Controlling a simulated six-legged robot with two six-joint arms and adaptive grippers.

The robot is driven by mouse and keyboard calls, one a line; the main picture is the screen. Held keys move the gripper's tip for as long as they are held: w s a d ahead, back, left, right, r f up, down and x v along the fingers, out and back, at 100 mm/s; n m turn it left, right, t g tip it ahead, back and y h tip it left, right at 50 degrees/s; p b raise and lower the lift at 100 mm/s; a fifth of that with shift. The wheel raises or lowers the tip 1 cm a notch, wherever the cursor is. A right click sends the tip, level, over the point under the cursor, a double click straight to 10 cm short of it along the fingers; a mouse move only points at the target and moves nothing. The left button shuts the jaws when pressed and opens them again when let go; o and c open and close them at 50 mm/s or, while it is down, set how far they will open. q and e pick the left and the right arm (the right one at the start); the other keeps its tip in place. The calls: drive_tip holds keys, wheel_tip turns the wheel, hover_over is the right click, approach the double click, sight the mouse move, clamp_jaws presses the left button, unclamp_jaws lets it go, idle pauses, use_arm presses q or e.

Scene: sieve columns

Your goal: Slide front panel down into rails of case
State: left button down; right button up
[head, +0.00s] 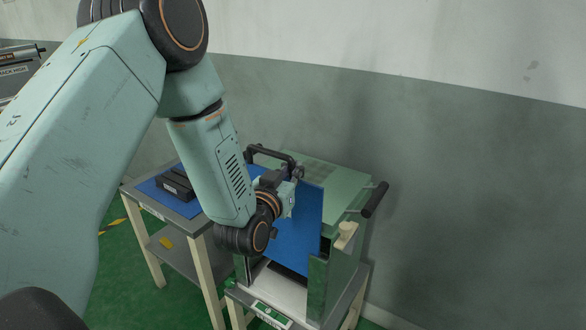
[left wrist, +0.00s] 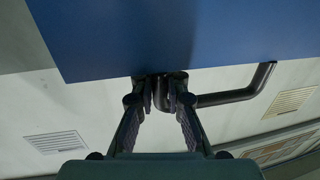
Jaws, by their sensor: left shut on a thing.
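The blue front panel (head: 305,222) stands upright at the open front of the green case (head: 340,180). Its lower edge is above the pale case floor (head: 281,281). A green post (head: 317,285) stands at the front right; I cannot tell whether the panel's edges are inside the rails. My left gripper (head: 289,197) is in front of the panel, near its upper part. In the left wrist view, the gripper (left wrist: 160,86) is shut on a small dark grip at the edge of the blue panel (left wrist: 190,35). My arm hides the panel's left part. My right gripper is not in view.
Black handles (head: 374,200) stick out from the case, one also at its back left (head: 268,152). A side table (head: 205,222) on the left holds a blue mat (head: 158,195) with black parts (head: 176,184). A wall stands close behind the case.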

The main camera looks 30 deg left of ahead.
sight(291, 213)
use_arm(q)
drive_tip(key=shift+f+b, duration=4.4)
drive_tip(key=shift+f, duration=1.4)
drive_tip(key=shift+r, duration=0.15)
drive_tip(key=c, duration=1.8)
unclamp_jaws()
drive_tip(key=shift+o, duration=0.2)
drive_tip(key=shift+s+p, duration=0.25)
drive_tip(key=shift+p, duration=0.15)
